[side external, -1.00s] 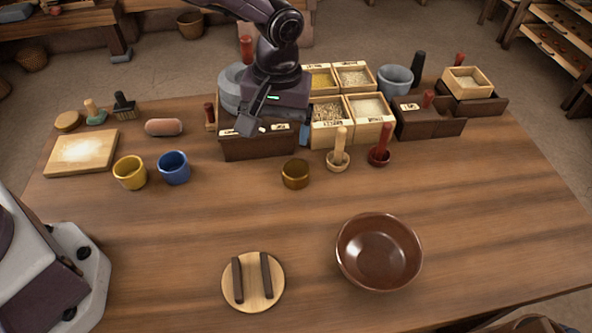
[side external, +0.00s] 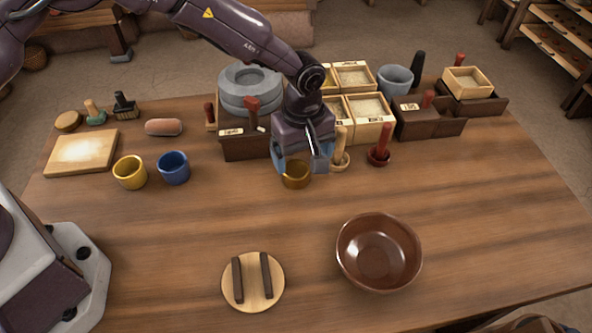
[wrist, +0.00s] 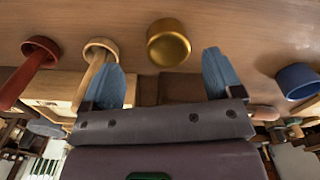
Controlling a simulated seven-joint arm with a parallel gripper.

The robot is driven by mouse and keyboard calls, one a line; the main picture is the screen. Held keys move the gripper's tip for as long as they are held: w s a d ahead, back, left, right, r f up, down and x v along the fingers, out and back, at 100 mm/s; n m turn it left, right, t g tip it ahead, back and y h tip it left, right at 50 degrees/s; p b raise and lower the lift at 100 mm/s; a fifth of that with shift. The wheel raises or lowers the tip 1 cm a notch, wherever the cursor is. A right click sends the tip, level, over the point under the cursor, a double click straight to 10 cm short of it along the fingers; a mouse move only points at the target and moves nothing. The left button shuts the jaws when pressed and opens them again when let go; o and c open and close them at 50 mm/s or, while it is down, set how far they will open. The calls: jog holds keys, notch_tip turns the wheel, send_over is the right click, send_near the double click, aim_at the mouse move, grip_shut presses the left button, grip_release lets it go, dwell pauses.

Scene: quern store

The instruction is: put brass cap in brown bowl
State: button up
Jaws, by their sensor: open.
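The brass cap (side external: 296,175) is a small round golden cup shape on the table. My gripper (side external: 301,166) is just above and around it in the side view, its upper part partly hidden by the fingers. In the wrist view the brass cap (wrist: 169,43) lies ahead of and between the two blue fingertips (wrist: 170,72), with a gap on both sides. My gripper is open and holds nothing. The brown bowl (side external: 352,270) is wide, glossy and empty, standing at the front right of the table.
A pale pestle (side external: 341,150) stands close to my gripper's right, with a red pestle (side external: 380,153) beyond it. A blue cup (side external: 174,168) and yellow cup (side external: 130,173) stand left. A round wooden lid (side external: 252,293) lies in front. The table between cap and bowl is clear.

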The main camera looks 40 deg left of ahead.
aim_at(297, 170)
jog(key=f, duration=0.2)
jog(key=a+f, duration=0.1)
jog(key=f, duration=0.2)
jog(key=shift+s+f, duration=0.15)
jog(key=c, duration=1.1)
